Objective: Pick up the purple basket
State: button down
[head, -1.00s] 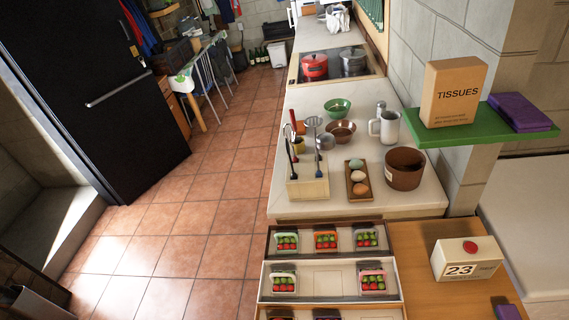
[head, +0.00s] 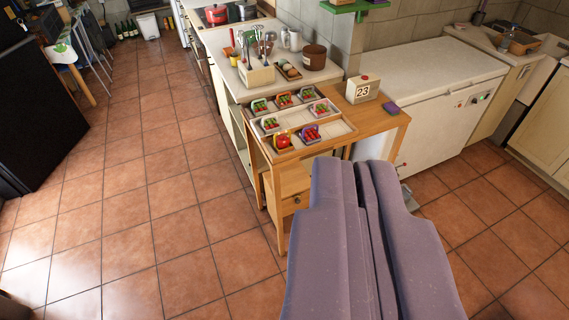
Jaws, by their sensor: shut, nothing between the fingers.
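The purple basket (head: 311,133) holds small red and green items and sits in the front row of a shallow tray (head: 340,128) on a wooden table. It is the front right basket there, and it is small in the picture. My gripper (head: 356,168) is large and grey-purple in the lower right foreground. Its fingers are together with nothing between them. In the picture its tips lie just below and right of the tray, apart from the basket.
A block calendar (head: 362,89) and a purple block (head: 391,108) are on the table's right. The tiled floor (head: 150,220) at left is clear.

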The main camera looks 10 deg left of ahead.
aim_at(309, 136)
jog(key=k, duration=0.15)
jog(key=i+l+u, duration=0.2)
jog(key=i, duration=0.35)
jog(key=i+l+u, duration=0.15)
jog(key=i+l, duration=0.3)
jog(key=i+l+u, duration=0.2)
jog(key=i+l, duration=0.25)
jog(key=i, duration=0.2)
jog(key=i+l+u, duration=0.2)
jog(key=i+l, duration=0.25)
jog(key=i+l+u, duration=0.15)
jog(key=i+l, duration=0.3)
jog(key=l, duration=0.25)
jog(key=i+l+u, duration=0.2)
jog(key=i+l, duration=0.25)
jog(key=l, duration=0.15)
